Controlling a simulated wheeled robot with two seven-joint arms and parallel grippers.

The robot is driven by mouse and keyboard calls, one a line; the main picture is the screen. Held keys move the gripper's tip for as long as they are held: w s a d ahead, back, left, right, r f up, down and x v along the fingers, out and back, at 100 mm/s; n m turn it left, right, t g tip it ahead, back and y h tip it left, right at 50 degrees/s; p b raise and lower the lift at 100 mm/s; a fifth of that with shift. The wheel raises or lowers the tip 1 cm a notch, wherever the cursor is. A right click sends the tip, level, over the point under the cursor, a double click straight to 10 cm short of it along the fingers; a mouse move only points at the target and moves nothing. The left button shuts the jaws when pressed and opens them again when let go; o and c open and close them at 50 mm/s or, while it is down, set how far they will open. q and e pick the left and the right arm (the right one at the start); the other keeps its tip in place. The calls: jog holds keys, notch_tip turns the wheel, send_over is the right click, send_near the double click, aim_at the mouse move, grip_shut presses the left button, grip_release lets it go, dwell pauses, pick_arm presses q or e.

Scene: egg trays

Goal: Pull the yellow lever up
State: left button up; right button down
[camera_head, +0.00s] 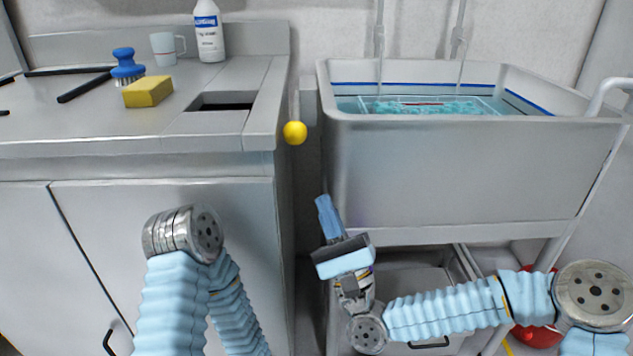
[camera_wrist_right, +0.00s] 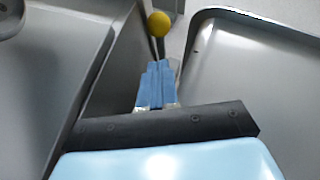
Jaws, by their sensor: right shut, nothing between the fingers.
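The yellow lever knob (camera_head: 295,132) is a round ball at the right end of the counter, in the gap beside the sink tub. A thin pale rod rises behind it. My right gripper (camera_head: 325,205) is shut and empty, below and slightly right of the knob, apart from it. In the right wrist view the knob (camera_wrist_right: 158,24) sits just beyond the tips of my shut blue fingers (camera_wrist_right: 157,68). My left arm shows at the lower left, bent, but its gripper is out of view.
The grey sink tub (camera_head: 450,170) with water stands right of the gap. The metal counter (camera_head: 110,135) is on the left, holding a yellow sponge (camera_head: 148,91), a blue brush (camera_head: 126,66), a cup (camera_head: 163,48) and a white bottle (camera_head: 208,32). The gap between them is narrow.

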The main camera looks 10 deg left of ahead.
pick_arm(q)
jog(key=shift+s+d+r+p, duration=0.1)
jog(key=shift+d+r+p, duration=0.1)
jog(key=shift+r+p, duration=0.35)
jog(key=shift+s+d+r+p, duration=0.1)
jog(key=shift+d+r+p, duration=0.05)
jog(key=shift+r+p, duration=0.3)
pick_arm(e)
jog(key=x, duration=0.9)
pick_arm(q)
jog(key=shift+r, duration=0.15)
pick_arm(e)
jog(key=shift+r, duration=0.2)
